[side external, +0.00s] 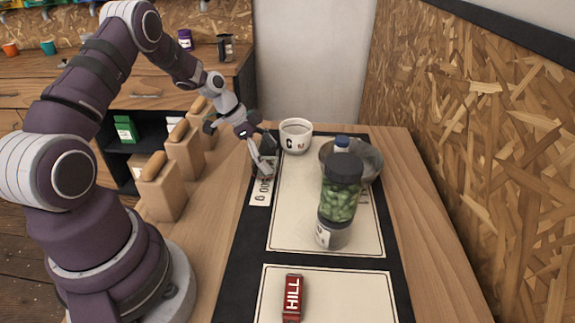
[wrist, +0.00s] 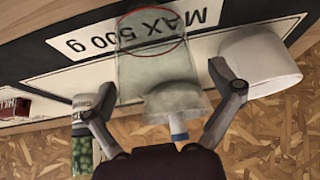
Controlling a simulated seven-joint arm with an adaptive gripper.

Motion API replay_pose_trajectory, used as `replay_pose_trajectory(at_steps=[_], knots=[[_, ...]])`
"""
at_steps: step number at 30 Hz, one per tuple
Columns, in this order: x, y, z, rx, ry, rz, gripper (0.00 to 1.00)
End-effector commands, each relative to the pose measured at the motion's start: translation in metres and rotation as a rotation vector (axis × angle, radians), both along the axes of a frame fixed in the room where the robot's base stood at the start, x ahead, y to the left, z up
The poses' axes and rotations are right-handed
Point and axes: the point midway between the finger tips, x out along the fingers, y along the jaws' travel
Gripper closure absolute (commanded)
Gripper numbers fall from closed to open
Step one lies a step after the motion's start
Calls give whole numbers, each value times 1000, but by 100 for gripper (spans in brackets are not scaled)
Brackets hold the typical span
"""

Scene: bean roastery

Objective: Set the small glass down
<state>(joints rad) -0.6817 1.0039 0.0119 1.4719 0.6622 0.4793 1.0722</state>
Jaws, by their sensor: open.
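The small clear glass (wrist: 150,68) shows in the wrist view between my two fingers, over the white strip lettered "MAX 500 g" (wrist: 205,14). A thin red ring shows at its far end. My gripper (wrist: 157,90) is open, with a finger on either side of the glass and visible gaps to it. In the side external view my gripper (side external: 264,165) is low over the lettered strip (side external: 260,192) at the left edge of the dark mat. There the glass is partly hidden by the fingers and hard to make out.
A white cup (side external: 296,136) stands close behind my gripper. A metal bowl (side external: 371,160), a blue-capped bottle (side external: 342,143) and a jar of green beans (side external: 340,195) stand to the right. A red "HILL" item (side external: 292,297) lies in front. The pale panel's middle (side external: 295,215) is clear.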

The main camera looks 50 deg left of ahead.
Motion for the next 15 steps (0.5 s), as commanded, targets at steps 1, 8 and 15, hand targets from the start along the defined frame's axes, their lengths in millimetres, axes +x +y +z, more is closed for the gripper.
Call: replay_pose_trajectory(at_steps=[1, 8, 15], knots=[[0, 0, 0, 0, 0, 0, 9], [-4, 6, 14, 2, -3, 4, 9], [-27, 28, 63, 4, -6, 6, 9]])
